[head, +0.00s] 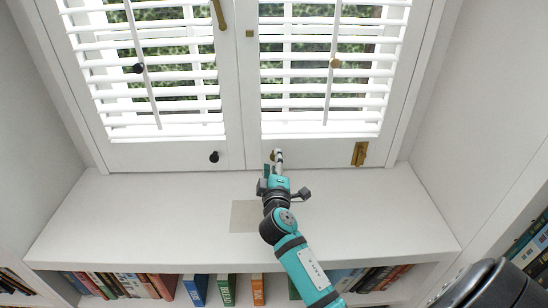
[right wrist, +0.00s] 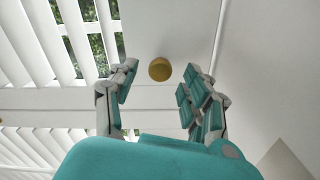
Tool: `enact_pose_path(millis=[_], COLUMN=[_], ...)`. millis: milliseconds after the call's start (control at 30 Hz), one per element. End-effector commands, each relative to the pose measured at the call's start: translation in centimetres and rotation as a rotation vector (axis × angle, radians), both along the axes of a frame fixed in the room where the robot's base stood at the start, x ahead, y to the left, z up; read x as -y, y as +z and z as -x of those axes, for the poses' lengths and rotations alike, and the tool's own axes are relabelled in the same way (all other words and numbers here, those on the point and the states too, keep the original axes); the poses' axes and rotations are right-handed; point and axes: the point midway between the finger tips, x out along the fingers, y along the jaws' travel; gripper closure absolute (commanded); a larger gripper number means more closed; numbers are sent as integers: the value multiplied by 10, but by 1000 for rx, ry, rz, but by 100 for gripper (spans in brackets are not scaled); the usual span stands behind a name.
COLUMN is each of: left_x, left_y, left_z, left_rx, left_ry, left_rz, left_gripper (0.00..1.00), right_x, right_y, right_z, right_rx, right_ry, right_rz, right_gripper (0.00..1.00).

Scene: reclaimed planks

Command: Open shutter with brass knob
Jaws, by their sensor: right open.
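Two white louvred shutter panels stand side by side in the window, a left one (head: 190,157) and a right one (head: 320,152); both look closed, meeting in the middle. The round brass knob (right wrist: 160,69) is on the right panel's bottom rail near the meeting edge. In the head view it is largely hidden by my right gripper (head: 277,156). In the right wrist view the open fingers of this gripper (right wrist: 160,78) lie to either side of the knob, with visible gaps; whether they touch it cannot be seen. My left gripper is out of view.
A black knob (head: 214,157) is on the left panel. A brass plate (head: 360,153) is at the right panel's lower right. Tilt rods carry a black knob (head: 138,68) and a brass knob (head: 335,63).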

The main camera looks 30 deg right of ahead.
Motion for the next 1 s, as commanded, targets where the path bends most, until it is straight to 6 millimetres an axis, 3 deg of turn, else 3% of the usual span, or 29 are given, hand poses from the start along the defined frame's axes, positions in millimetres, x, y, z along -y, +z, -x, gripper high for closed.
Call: enact_pose_path(millis=[200, 533, 900, 1000], left_x=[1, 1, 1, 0], left_y=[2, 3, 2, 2], left_z=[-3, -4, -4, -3], left_rx=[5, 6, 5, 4], left_ry=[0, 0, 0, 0], left_rz=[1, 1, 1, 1], left_gripper=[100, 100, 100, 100], right_x=[12, 13, 13, 13], right_y=[0, -1, -1, -1], right_z=[-19, -22, -22, -22], right_rx=[-1, -1, -1, -1], right_ry=[0, 1, 1, 1], right_rz=[1, 0, 1, 1], right_gripper=[51, 51, 98, 100])
